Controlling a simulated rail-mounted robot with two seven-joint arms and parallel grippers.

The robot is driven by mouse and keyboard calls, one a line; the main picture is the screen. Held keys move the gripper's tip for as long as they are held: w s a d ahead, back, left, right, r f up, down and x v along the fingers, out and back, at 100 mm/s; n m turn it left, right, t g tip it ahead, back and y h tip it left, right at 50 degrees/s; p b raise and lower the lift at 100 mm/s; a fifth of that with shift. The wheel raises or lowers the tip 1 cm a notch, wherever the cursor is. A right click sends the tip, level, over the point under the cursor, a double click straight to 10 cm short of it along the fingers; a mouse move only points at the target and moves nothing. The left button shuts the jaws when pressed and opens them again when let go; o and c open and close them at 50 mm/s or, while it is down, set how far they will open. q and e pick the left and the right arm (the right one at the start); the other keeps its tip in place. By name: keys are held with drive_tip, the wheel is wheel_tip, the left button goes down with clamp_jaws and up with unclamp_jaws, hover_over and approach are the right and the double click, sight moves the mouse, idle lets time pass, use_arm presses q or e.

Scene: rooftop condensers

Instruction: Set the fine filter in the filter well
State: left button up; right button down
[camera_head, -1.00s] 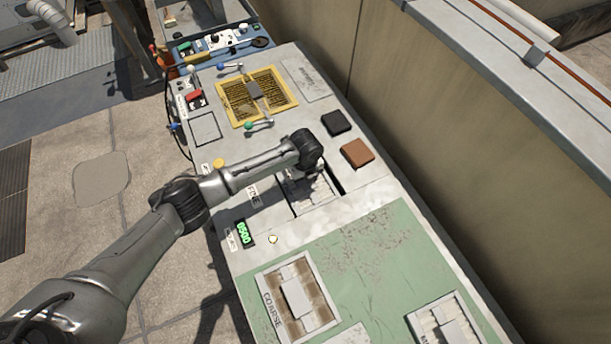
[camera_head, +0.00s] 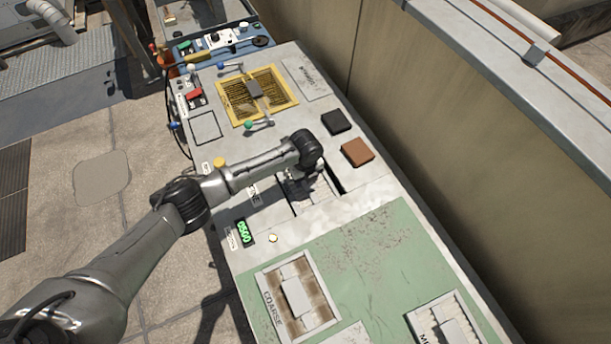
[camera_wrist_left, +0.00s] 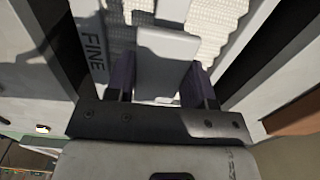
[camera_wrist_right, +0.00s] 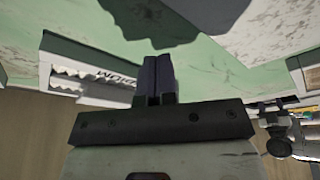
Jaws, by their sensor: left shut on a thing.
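The fine filter (camera_wrist_left: 94,50) has a pale frame marked FINE, pleated white media and a grey block handle (camera_wrist_left: 166,62). My left gripper (camera_wrist_left: 163,85) is shut on that handle, one finger on each side. In the head view the left gripper (camera_head: 298,187) and the filter (camera_head: 322,193) are at the filter well (camera_head: 337,178), an opening in the grey deck. Dark gaps show beside the filter; my arm hides part of it, and I cannot tell how deep it sits. My right gripper (camera_wrist_right: 158,78) is shut and empty above the green mat.
The coarse filter (camera_head: 326,312) and the medium filter (camera_head: 447,325) lie on the green mat (camera_head: 365,250). A black block (camera_head: 336,122) and a brown block (camera_head: 357,152) stand right of the well. A yellow-framed grille (camera_head: 284,85) with clamps lies behind. A wall (camera_head: 440,110) runs along the right.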

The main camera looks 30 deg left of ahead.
use_arm(q)
drive_tip(key=o, duration=1.1)
use_arm(e)
drive_tip(key=shift+a, duration=0.1)
wheel_tip(320, 180, up, 4)
drive_tip(key=p, duration=0.3)
drive_tip(key=shift+f+p, duration=0.2)
drive_tip(key=shift+p, duration=0.1)
use_arm(q)
wheel_tip(320, 180, up, 14)
use_arm(e)
drive_tip(key=shift+r, duration=0.1)
use_arm(q)
drive_tip(key=shift+f, duration=0.1)
